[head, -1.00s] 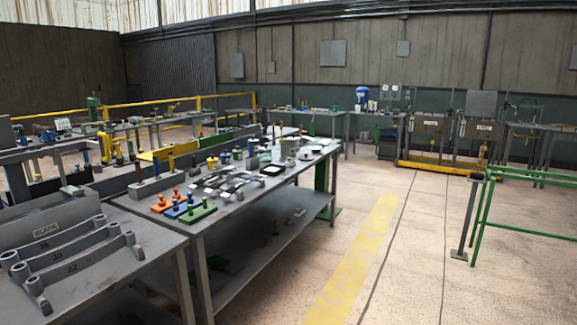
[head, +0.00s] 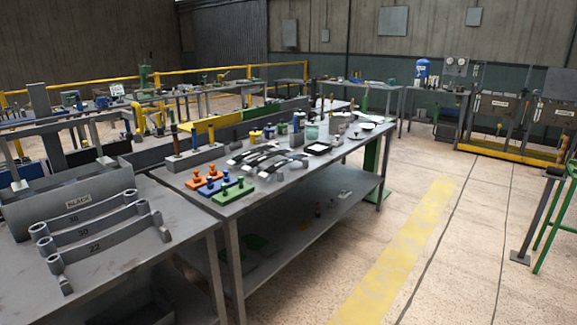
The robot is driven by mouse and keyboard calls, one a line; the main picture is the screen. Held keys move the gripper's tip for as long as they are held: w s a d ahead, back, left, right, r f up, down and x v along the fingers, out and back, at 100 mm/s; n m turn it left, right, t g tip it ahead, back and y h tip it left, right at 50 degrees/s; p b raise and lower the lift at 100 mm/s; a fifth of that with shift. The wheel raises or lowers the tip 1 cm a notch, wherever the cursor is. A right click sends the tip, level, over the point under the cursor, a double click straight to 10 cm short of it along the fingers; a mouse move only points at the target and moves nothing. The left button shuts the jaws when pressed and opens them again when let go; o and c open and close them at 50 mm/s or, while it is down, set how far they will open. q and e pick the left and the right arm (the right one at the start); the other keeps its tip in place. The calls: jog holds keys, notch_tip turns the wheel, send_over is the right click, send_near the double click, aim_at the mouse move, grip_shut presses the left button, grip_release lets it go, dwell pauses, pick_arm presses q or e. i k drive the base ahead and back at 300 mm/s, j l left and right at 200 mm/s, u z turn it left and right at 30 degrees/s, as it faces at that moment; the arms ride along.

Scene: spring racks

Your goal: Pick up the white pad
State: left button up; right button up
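A small white square pad with a dark border (head: 319,149) lies flat on the long grey workbench (head: 222,201), toward its far half. It is small in the head view, so its details are hard to make out. Behind it stand a pale greenish jar (head: 312,132) and other small items. Neither of my grippers is in view.
Orange, blue and green knobbed blocks (head: 232,191) and dark curved springs (head: 270,158) lie on the same bench. A nearer table (head: 130,262) holds numbered spring leaves. The floor with a yellow stripe (head: 400,250) is clear right of the bench.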

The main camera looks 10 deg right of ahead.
aim_at(337, 142)
jog(key=i+l+z, duration=0.4)
jog(key=i, duration=0.4)
jog(key=i+z, duration=0.35)
jog(key=i, duration=0.45)
jog(key=i+u, duration=0.15)
jog(key=i, duration=0.45)
jog(key=i+l+u, duration=0.1)
jog(key=i, duration=0.5)
jog(key=i+l+u, duration=0.15)
jog(key=i+l, duration=0.15)
jog(key=i, duration=0.35)
